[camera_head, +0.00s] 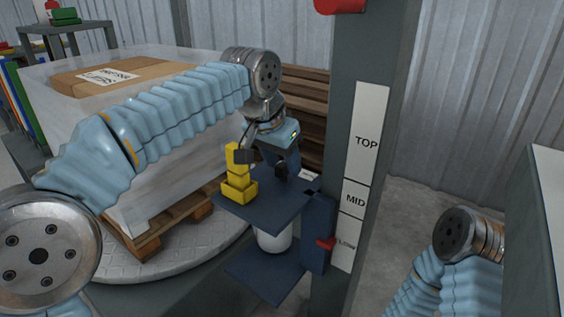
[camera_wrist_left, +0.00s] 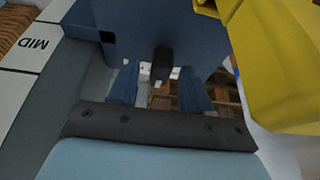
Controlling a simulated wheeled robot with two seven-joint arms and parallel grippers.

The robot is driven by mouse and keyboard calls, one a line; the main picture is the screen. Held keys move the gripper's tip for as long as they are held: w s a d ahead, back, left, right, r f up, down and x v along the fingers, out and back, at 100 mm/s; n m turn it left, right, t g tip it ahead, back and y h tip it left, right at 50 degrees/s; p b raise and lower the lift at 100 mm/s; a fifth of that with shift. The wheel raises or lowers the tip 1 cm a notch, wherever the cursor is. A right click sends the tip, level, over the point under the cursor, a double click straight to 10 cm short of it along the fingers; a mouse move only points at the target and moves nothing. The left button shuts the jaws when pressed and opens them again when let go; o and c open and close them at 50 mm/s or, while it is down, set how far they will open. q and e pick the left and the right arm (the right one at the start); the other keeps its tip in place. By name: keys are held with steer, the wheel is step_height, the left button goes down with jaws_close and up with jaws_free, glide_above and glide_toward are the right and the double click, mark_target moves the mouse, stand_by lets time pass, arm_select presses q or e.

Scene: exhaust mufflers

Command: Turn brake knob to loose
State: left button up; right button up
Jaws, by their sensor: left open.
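The film carriage (camera_head: 285,207) is a dark blue bracket on the grey mast, with a white roll (camera_head: 274,238) between its plates. A yellow stepped block (camera_head: 238,187) stands at its left end and fills the upper right of the left wrist view (camera_wrist_left: 275,65). My left gripper (camera_head: 263,164) is over the carriage, beside the yellow block, open and pointing down. In the left wrist view a small black stub (camera_wrist_left: 162,62), perhaps the brake knob, shows between the fingers against the blue carriage; contact cannot be told. No loose marking is readable. My right gripper is out of view.
The grey mast (camera_head: 373,60) carries a TOP, MID, LOW label strip (camera_head: 366,140) and a red pointer (camera_head: 326,243) near LOW. A wrapped load (camera_head: 150,165) with a cardboard box on top stands on a pallet and round turntable (camera_head: 190,257) at left.

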arm_select(q)
jaws_close()
steer(key=shift+r, duration=0.1)
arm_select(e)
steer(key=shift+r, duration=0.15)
arm_select(q)
steer(key=n+y+p, duration=0.1)
steer(key=n+p, duration=0.1)
steer(key=n, duration=0.1)
steer(key=shift+s+d+r, duration=0.1)
steer(key=shift+d, duration=0.05)
steer(key=n+y+p, duration=0.1)
steer(key=n, duration=0.1)
steer(key=n+p, duration=0.1)
steer(key=n, duration=0.1)
steer(key=shift+d+t+y, duration=0.1)
steer(key=shift+t+y, duration=0.3)
steer(key=shift+n+y+p, duration=0.3)
steer(key=shift+n+p, duration=0.05)
steer(key=shift+n, duration=0.55)
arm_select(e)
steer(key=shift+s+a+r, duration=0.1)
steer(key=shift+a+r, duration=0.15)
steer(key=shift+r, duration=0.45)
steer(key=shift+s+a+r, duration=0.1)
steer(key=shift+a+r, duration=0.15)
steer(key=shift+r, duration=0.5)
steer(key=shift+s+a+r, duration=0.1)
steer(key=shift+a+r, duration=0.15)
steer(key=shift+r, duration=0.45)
